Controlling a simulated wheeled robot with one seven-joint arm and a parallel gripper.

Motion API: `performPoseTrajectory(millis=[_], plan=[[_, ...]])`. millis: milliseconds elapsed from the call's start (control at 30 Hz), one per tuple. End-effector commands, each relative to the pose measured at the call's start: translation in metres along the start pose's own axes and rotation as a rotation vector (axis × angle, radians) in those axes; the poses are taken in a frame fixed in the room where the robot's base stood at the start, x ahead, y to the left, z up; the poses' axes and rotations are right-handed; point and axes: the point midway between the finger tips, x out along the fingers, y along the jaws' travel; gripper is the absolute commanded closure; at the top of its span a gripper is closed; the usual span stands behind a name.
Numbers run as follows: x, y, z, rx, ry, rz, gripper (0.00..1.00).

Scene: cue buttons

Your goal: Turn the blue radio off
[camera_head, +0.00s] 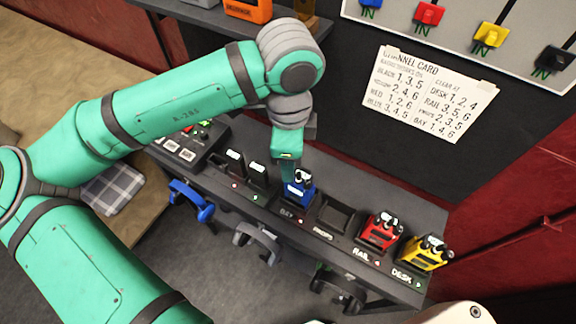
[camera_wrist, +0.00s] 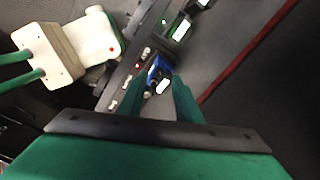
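The blue radio (camera_head: 299,186) stands upright in the dock slot marked BAY, with a small red light beside the label. My gripper (camera_head: 288,176) points down at it from above, close to its left side in the head view. In the wrist view, the blue radio (camera_wrist: 157,73) shows between the tips of my two spread green fingers (camera_wrist: 161,88). The fingers are open and hold nothing that I can see. I cannot tell whether a finger touches the radio. The radio's knobs are too small to read.
A red radio (camera_head: 380,231) sits at RAIL and a yellow radio (camera_head: 426,252) at DESK. The PROPS slot (camera_head: 334,215) is empty. A button panel (camera_head: 186,146) is at the left end. A channel card (camera_head: 428,92) hangs on the wall. A shelf (camera_head: 225,18) is above.

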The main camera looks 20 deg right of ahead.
Motion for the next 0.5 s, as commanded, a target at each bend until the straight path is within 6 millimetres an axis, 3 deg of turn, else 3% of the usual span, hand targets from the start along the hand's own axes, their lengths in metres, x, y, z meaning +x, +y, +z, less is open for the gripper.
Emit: performPoseTrajectory(millis=[200, 500], plan=[[-0.043, -0.001, -0.001, 0.001, 0.0, -0.002, 0.69], [-0.073, 0.0, 0.0, 0.001, -0.001, 0.0, 0.69]])
